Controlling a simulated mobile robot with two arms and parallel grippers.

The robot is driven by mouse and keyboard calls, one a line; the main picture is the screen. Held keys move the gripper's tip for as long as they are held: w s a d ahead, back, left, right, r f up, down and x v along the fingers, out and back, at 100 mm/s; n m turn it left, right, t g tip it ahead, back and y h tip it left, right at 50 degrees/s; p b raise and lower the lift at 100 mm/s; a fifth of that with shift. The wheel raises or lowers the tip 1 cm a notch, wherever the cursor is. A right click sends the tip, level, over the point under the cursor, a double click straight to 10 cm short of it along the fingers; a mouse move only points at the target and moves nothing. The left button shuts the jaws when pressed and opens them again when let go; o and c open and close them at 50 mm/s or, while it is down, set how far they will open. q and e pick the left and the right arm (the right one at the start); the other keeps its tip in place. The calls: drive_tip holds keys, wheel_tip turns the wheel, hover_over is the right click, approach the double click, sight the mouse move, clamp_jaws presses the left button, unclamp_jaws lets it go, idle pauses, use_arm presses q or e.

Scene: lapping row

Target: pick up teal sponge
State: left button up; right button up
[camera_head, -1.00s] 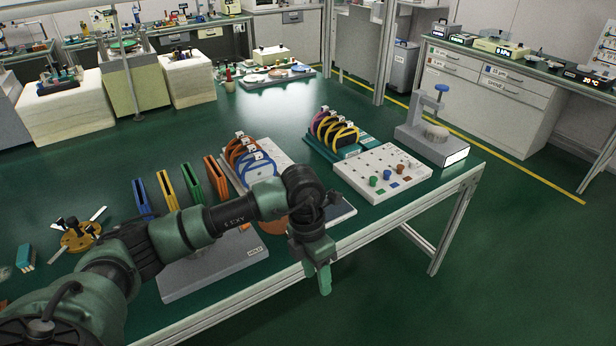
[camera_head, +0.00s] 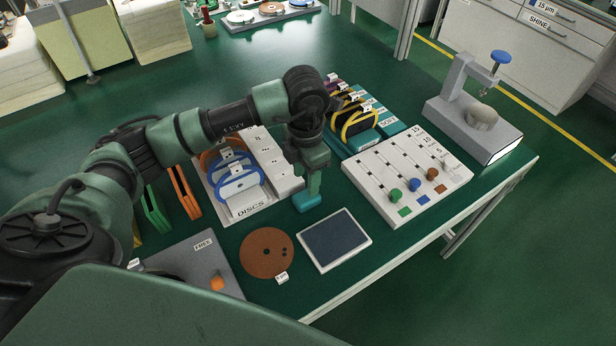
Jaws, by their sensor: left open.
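The teal sponge (camera_head: 306,202) is a small block on the green bench top, between the disc rack and the dark tablet. My left gripper (camera_head: 314,187) points down right over it, with its green fingers at the sponge's upper edge. The gripper is open. The fingers hide part of the sponge, and I cannot tell whether they touch it. My right gripper is not in view.
The DISCS rack (camera_head: 249,204) stands to the left and a white peg board (camera_head: 377,194) to the right. A brown disc (camera_head: 265,254) and the dark tablet (camera_head: 336,241) lie in front. A grey press (camera_head: 451,112) stands farther right.

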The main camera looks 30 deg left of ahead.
sight(306, 196)
use_arm(q)
drive_tip(key=f, duration=0.2)
drive_tip(key=shift+s+f+p, duration=0.3)
drive_tip(key=shift+f+p, duration=0.05)
wheel_tip(306, 196, down, 4)
drive_tip(key=shift+w+d+f+p, duration=0.15)
drive_tip(key=shift+f+p, duration=0.1)
drive_tip(key=shift+p, duration=0.25)
drive_tip(key=shift+f, duration=0.15)
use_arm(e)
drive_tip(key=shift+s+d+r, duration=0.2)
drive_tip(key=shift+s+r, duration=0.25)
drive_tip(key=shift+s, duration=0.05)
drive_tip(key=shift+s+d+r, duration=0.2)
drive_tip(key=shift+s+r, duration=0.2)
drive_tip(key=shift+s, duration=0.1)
use_arm(q)
drive_tip(key=c, duration=1)
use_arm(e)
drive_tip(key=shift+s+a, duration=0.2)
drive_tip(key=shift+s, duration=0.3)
